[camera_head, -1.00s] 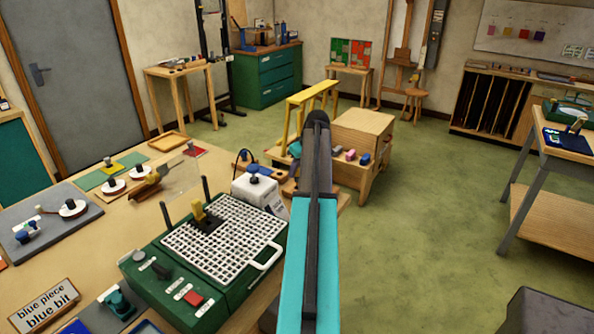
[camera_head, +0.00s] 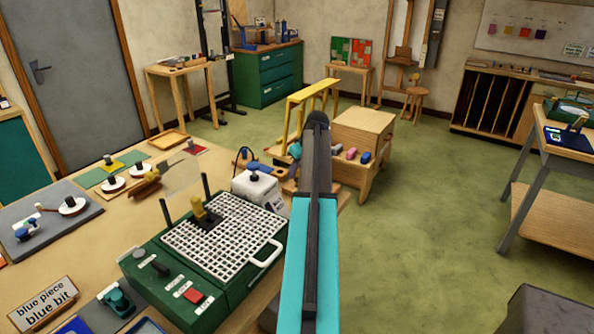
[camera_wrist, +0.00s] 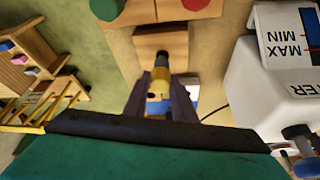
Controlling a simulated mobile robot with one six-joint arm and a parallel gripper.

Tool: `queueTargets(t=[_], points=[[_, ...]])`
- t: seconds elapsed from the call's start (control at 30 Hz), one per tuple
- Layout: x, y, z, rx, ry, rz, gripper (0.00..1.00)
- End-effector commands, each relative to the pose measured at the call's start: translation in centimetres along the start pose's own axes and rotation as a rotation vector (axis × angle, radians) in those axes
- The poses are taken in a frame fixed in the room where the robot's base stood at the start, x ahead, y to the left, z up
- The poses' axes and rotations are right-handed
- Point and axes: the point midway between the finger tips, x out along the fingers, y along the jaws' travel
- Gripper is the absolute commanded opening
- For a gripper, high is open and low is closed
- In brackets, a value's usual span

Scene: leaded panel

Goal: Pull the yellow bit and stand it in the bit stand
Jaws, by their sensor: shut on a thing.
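The yellow bit (camera_wrist: 158,82) shows in the wrist view between the two dark fingers of my gripper (camera_wrist: 159,92), which is shut on it. Its dark end points away, towards the top of the picture. A wooden block (camera_wrist: 160,44) with a dark round spot lies beyond that end. I cannot tell whether they touch, or whether this block is the bit stand. In the head view my arm hides the gripper and the bit.
A white container (camera_wrist: 262,80) marked MIN and MAX stands close on the right in the wrist view. The green machine with a white grid (camera_head: 228,237) carries a yellow part (camera_head: 201,208). A yellow trestle (camera_head: 308,94) and a wooden step (camera_head: 366,123) stand beyond my arm.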

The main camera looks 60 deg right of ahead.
Motion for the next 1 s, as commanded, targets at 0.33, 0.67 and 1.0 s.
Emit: queueTargets(t=[0.33,0.67,1.0], points=[[0.6,0.0,0.2,0.000,0.000,0.000,0.02],[1.0,0.1,0.5,0.001,0.000,0.001,0.02],[1.6,0.1,0.7,0.001,0.001,0.001,0.02]])
